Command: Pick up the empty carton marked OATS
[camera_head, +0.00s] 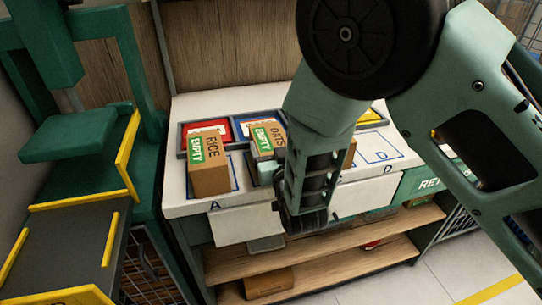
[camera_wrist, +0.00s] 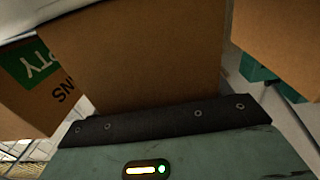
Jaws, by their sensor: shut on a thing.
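The OATS carton (camera_head: 278,137) is a brown box with a green EMPTY label, second from the left on the white bench. My gripper (camera_head: 269,171) is at the near side of this carton, shut on it; my arm hides part of the carton's right and lower side. In the wrist view, a plain brown carton face (camera_wrist: 150,60) fills the middle, right against the dark edge of my gripper (camera_wrist: 165,117). Whether the carton is clear of the bench cannot be told.
The RICE carton (camera_head: 210,172), also marked EMPTY, stands close to the left on bay A. Another carton (camera_head: 350,153) shows partly behind my arm to the right; its lettering ends in NS in the wrist view (camera_wrist: 35,80). Red, blue and yellow trays line the back. Bay D (camera_head: 379,147) is clear.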

